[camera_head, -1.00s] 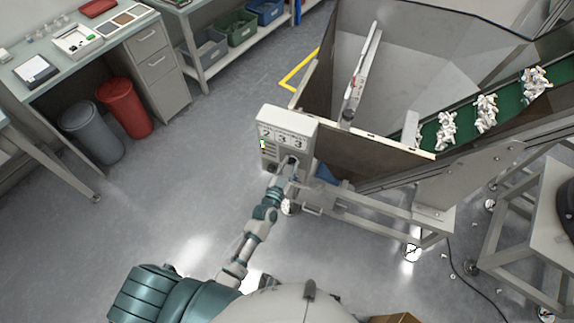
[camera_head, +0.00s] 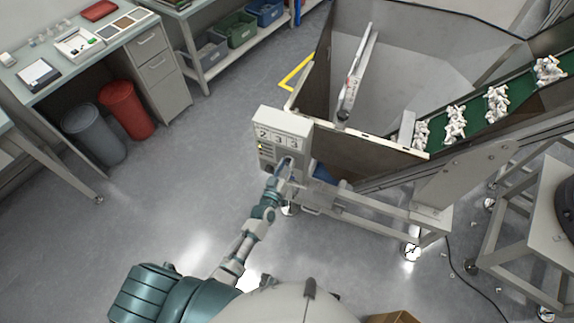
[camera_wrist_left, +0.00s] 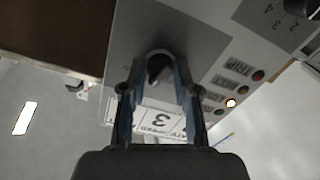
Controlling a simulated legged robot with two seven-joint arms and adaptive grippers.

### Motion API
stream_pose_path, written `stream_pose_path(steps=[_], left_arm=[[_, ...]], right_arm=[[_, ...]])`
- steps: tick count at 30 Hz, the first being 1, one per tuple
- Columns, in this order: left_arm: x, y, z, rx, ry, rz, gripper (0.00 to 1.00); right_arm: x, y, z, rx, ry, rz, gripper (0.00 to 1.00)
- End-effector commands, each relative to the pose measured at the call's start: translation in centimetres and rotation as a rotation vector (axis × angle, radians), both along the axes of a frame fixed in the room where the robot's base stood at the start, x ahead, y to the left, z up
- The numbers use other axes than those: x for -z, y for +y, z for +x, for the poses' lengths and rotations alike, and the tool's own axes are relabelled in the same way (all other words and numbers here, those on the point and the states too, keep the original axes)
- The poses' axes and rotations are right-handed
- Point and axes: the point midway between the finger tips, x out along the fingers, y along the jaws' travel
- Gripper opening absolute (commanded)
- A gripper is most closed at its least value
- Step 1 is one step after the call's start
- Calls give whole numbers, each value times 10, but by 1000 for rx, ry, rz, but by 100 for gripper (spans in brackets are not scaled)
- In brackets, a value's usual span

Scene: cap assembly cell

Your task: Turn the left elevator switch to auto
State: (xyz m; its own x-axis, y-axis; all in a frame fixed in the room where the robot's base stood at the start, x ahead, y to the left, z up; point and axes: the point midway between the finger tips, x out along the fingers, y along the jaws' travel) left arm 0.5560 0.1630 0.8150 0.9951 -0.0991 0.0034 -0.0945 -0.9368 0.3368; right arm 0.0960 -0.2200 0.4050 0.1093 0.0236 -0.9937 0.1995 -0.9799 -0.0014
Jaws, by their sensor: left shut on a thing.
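The control box (camera_head: 284,124) is a pale box with number displays on its top part and switches on its front, mounted at the hopper's left corner. My left gripper (camera_head: 287,165) is at the right part of its front face and hides the switch there. In the left wrist view the panel (camera_wrist_left: 185,35) appears upside down. My left gripper (camera_wrist_left: 160,62) has its two blue-edged fingers closed around a dark rotary knob (camera_wrist_left: 157,68). The knob's exact pointing direction is hard to tell. A second dark knob (camera_wrist_left: 300,9) shows at the upper right. My right gripper is out of view.
Several small lamps line the panel; one (camera_wrist_left: 231,103) is lit bright. The hopper (camera_head: 400,65) and green conveyor (camera_head: 475,118) with white parts stand right of the box. A workbench (camera_head: 85,50) and red bin (camera_head: 126,108) are at left. Floor between is clear.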

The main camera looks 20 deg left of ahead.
Motion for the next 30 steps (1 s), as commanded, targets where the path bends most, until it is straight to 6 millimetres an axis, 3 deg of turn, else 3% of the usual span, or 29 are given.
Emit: stream_pose_path(steps=[1,12,29,30], left_arm=[[8,-4,-3,9,22,-30,0],[9,-4,-4,8,41,-206,0],[9,-5,-4,9,46,-241,0],[9,-5,-4,9,46,-241,35]], right_arm=[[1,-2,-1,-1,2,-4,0],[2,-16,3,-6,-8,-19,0],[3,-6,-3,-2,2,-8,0],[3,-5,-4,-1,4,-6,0]])
